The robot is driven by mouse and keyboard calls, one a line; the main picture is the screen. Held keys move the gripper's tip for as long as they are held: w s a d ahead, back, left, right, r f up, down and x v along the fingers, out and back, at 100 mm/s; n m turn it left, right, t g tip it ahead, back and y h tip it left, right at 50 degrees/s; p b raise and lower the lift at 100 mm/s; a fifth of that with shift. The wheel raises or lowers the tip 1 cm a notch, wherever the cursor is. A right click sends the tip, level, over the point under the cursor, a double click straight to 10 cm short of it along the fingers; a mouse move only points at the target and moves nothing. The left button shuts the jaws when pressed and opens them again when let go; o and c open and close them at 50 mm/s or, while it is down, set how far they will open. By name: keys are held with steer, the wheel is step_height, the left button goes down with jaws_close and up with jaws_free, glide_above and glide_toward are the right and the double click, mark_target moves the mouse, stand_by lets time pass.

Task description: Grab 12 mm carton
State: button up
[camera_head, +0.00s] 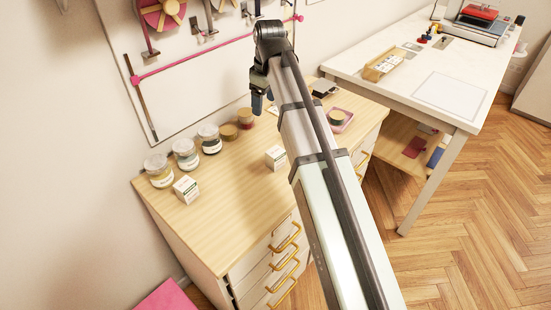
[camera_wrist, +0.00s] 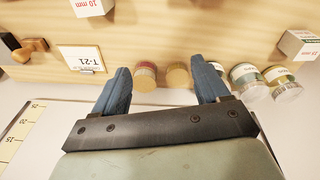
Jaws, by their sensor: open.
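Two small white cartons stand on the wooden dresser top. One carton (camera_head: 186,189) is at the left, in front of the jars; it seems to be the carton at the right edge of the wrist view (camera_wrist: 299,44), where its size label is too small to read surely. The other carton (camera_head: 276,157) is nearer the middle, partly beside my arm; the wrist view shows a carton marked 10 mm (camera_wrist: 90,6) at the top edge. My gripper (camera_wrist: 160,66) is open and empty, its blue fingers apart, near the back of the dresser. It also shows in the head view (camera_head: 258,103).
Several lidded jars (camera_head: 185,153) and two spools (camera_head: 229,132) line the dresser's back. A T-21 card (camera_wrist: 82,59) lies near my gripper. A pink tray (camera_head: 347,127) is at the right. The dresser's front left (camera_head: 215,228) is clear. A white table (camera_head: 350,66) stands beyond.

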mark_target(275, 151)
steer(key=s+d+f+n+g, duration=0.1)
steer(key=s+d+f+n, duration=0.15)
steer(key=s+n, duration=0.95)
steer(key=w+f+n, duration=0.1)
steer(key=f, duration=0.1)
steer(key=w+f, duration=0.1)
steer(key=f, duration=0.2)
steer(key=w+f+n, duration=0.1)
steer(key=f, duration=0.1)
steer(key=shift+a+f+n+h, duration=0.25)
steer(key=shift+f+n+h, duration=0.05)
steer(key=shift+f+h, duration=0.1)
steer(key=shift+w+d+f, duration=0.15)
steer(key=shift+d+f, duration=0.05)
steer(key=shift+f, duration=0.85)
steer(key=shift+w+d+f, duration=0.1)
steer(key=shift+d+f, duration=0.1)
steer(key=shift+f, duration=1.4)
steer(key=shift+c, duration=0.3)
steer(key=c, duration=1)
steer(key=shift+r, duration=0.1)
